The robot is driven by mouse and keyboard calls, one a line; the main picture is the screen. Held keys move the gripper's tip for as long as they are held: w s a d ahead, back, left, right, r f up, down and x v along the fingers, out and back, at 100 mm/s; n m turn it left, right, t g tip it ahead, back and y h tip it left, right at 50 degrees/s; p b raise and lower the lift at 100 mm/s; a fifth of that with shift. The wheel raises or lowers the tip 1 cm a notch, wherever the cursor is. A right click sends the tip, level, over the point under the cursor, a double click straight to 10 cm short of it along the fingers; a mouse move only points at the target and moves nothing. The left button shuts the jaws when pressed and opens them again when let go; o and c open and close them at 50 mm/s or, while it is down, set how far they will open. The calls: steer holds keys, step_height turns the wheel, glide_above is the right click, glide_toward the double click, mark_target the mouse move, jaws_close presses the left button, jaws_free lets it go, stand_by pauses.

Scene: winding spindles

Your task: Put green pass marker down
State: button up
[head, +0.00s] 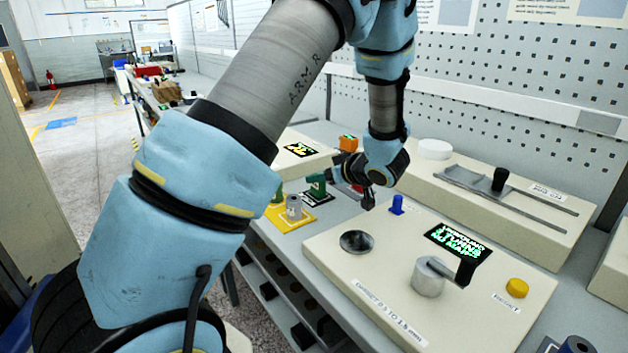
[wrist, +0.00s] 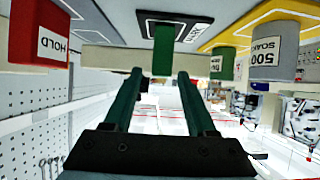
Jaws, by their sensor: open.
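A green block (wrist: 165,36), which looks like the pass marker, stands on a black pad (wrist: 145,18) with white lettering, in an inverted-looking wrist view. In the head view the green block (head: 317,184) stands upright on the black pad (head: 322,198). My gripper (wrist: 160,72) is open, its two dark green fingers apart. The block shows just past the fingertips, in line with the gap; I cannot tell whether any part is between them. In the head view my gripper (head: 338,174) is beside the block, partly hidden by my wrist.
In the wrist view a red HOLD block (wrist: 38,28) is at left; a green cylinder (wrist: 222,64) and a grey cylinder (wrist: 274,58) are at right. The grey cylinder (head: 293,207) stands on a yellow-edged pad (head: 284,224). A cream winding box (head: 330,255) with a crank is nearby.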

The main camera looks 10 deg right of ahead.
steer(key=v, duration=0.7)
steer(key=w+a+r+m+g+h, duration=0.1)
steer(key=w+a+m+g+h, duration=0.15)
steer(key=w+a+h, duration=0.3)
steer(key=s+a+f+m+g, duration=0.2)
steer(key=s+a+g, duration=0.5)
steer(key=s+a, duration=1.1)
steer(key=shift+s+a+f+m+b, duration=0.2)
steer(key=shift+s+a+m+b, duration=0.1)
steer(key=shift+a+m, duration=0.65)
